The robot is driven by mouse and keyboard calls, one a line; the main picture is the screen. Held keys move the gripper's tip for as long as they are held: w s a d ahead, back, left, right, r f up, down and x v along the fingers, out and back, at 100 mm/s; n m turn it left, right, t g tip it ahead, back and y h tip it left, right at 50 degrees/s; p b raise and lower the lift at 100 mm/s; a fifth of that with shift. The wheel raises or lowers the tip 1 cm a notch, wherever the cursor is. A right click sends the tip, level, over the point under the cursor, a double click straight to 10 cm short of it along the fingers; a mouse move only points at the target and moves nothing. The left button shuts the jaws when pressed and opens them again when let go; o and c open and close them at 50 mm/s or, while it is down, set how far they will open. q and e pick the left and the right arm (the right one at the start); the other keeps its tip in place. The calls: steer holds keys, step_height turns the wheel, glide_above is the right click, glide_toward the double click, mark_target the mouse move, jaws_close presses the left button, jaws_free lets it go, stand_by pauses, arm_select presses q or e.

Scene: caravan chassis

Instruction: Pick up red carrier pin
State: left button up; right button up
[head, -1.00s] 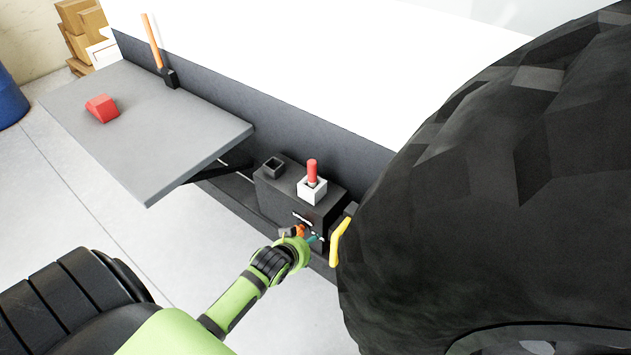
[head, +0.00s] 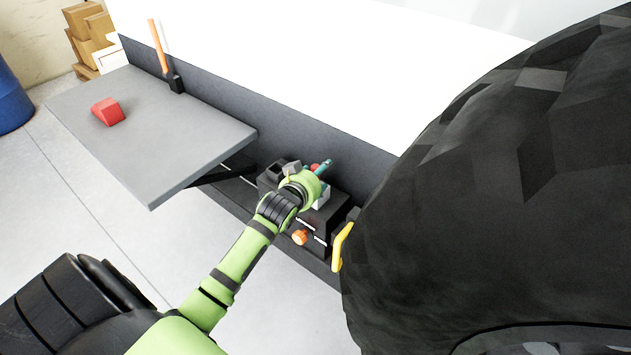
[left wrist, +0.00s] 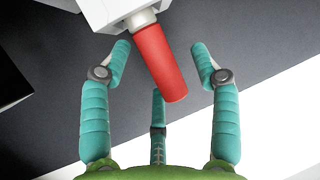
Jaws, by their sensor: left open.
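The red carrier pin (left wrist: 160,62) stands in a white socket block (left wrist: 97,10), seen in the left wrist view. In the head view only a bit of the pin (head: 315,167) shows, mostly hidden by my gripper. My left gripper (head: 316,172) is over the dark box at the socket. In the left wrist view my left gripper (left wrist: 160,72) is open, with its teal fingers spread around the pin's free end and no clear contact. My right gripper is not in view.
A grey fold-out shelf (head: 165,155) holds a red wedge block (head: 108,111). An orange-handled tool (head: 158,45) stands behind it. An orange knob (head: 299,237) and a yellow handle (head: 341,245) are low on the chassis. A large black wheel (head: 480,180) fills the right.

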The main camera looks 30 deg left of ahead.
arm_select(q)
steer(key=shift+w+f, duration=0.15)
steer(key=shift+w, duration=0.2)
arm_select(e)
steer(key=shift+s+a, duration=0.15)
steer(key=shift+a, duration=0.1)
arm_select(q)
jaws_close()
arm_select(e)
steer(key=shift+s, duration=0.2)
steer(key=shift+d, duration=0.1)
